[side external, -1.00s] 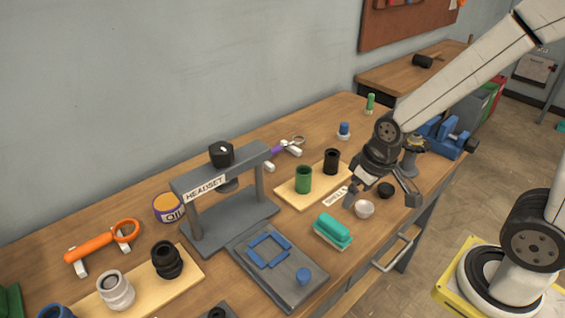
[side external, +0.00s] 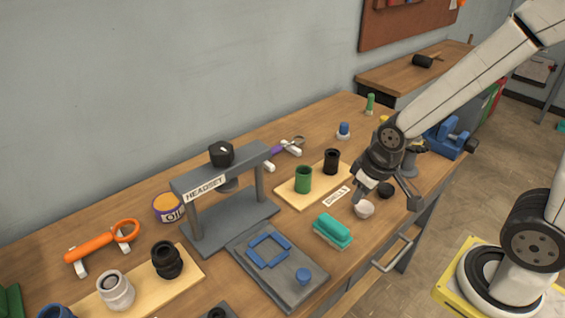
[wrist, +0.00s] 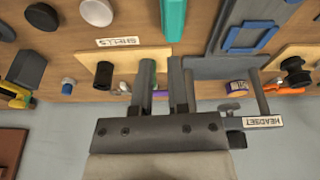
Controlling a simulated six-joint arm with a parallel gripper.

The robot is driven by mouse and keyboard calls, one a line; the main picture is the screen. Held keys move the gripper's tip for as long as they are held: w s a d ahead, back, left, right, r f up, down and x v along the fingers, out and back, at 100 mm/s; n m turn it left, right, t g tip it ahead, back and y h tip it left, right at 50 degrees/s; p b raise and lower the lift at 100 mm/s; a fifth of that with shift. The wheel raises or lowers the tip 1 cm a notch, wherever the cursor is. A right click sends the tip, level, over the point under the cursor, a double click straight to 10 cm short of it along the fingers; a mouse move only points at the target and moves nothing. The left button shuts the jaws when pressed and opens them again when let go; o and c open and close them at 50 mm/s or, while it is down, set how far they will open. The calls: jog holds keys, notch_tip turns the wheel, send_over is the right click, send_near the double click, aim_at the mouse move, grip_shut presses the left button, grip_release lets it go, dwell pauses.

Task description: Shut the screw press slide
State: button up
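The screw press, a grey frame labelled HEADSET (side external: 222,178) with a black knob on top, stands on the bench left of centre. Its flat grey slide (side external: 293,291) sticks out in front of the press base, carrying a blue square outline (side external: 268,250) and a round blue knob (side external: 303,275) near its outer end. In the wrist view the slide (wrist: 233,66) and the press label (wrist: 264,122) are at the right. My gripper (side external: 384,196) is open and empty above the bench, well right of the slide. Its two spread fingers (wrist: 163,80) show in the wrist view.
A teal brush-like block (side external: 333,230) lies between my gripper and the slide. A white knob (side external: 364,209) and a black one (side external: 386,189) sit below my gripper. A wooden board (side external: 312,189) holds green and black cups. A drawer handle (side external: 392,254) juts from the bench front.

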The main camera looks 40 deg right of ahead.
jog(key=shift+w+a+f+n, duration=0.15)
jog(key=shift+w+n, duration=0.25)
jog(key=shift+n, duration=0.1)
grip_shut()
jog(key=n+t+y, duration=0.3)
jog(key=n+y, duration=0.2)
jog(key=n, duration=1)
send_near(260, 246)
jog(key=v, duration=0.4)
jog(key=shift+w+a, duration=0.15)
jog(key=shift+w, duration=0.05)
jog(key=shift+w+a+f, duration=0.1)
jog(key=shift+f, duration=0.1)
jog(key=shift+x, duration=4.8)
